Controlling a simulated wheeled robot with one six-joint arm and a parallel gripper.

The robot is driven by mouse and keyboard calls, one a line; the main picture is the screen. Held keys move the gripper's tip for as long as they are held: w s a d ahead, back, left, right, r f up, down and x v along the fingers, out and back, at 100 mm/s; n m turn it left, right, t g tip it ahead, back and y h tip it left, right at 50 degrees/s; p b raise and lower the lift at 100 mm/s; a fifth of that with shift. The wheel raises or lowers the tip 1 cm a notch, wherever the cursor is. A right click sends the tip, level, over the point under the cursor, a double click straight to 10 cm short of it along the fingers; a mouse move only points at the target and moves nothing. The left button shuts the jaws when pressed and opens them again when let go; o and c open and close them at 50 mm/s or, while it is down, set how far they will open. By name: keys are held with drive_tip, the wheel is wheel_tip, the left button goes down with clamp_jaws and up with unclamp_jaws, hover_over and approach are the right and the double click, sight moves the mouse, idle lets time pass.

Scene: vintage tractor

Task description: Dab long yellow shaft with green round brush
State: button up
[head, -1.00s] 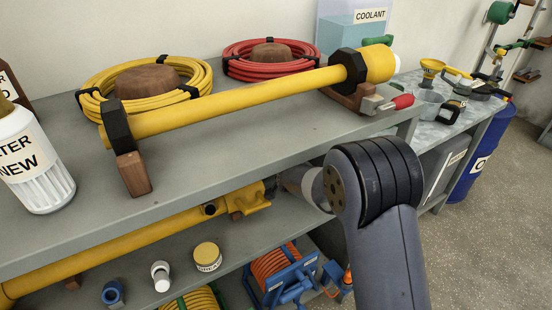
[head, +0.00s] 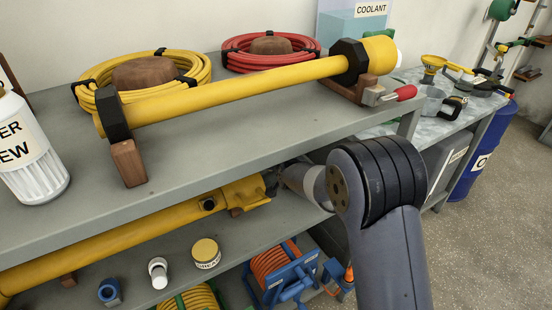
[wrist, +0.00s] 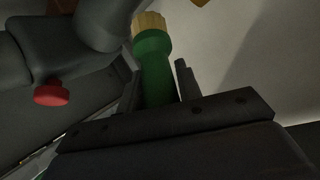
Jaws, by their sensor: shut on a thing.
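One yellow shaft (head: 225,98) with black collars lies across wooden blocks on the upper shelf. A second long yellow shaft (head: 110,240) lies on the lower shelf; its left end runs out of the picture. In the wrist view my gripper (wrist: 160,88) is shut on the green round brush (wrist: 153,52), around its green handle. The brush's tan bristle end points away from the gripper. A small yellow piece shows at the top edge, apart from the bristles; I cannot tell what it belongs to. In the head view, my forearm reaches under the upper shelf and the gripper is hidden.
The upper shelf (head: 215,145) is close above my forearm. It holds a yellow hose coil (head: 200,68), a red hose coil (head: 235,50) and a white bottle (head: 30,165). A tin (head: 206,253) and a blue reel (head: 285,285) stand below. A red knob (wrist: 52,95) is left of the brush.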

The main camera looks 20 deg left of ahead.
drive_tip(key=shift+w+d, duration=0.15)
drive_tip(key=shift+w, duration=0.05)
drive_tip(key=shift+s+r, duration=0.1)
drive_tip(key=shift+s+a+p, duration=0.25)
drive_tip(key=shift+a+p, duration=0.05)
drive_tip(key=shift+p, duration=0.2)
drive_tip(key=shift+s+a+p, duration=0.3)
drive_tip(key=shift+s+p, duration=0.05)
drive_tip(key=shift+p, duration=0.2)
drive_tip(key=shift+w+d+f+b, duration=0.25)
drive_tip(key=shift+w+b, duration=0.05)
drive_tip(key=shift+b, duration=0.5)
drive_tip(key=shift+w+d+b, duration=0.25)
drive_tip(key=shift+b, duration=0.35)
drive_tip(key=shift+w+d, duration=0.15)
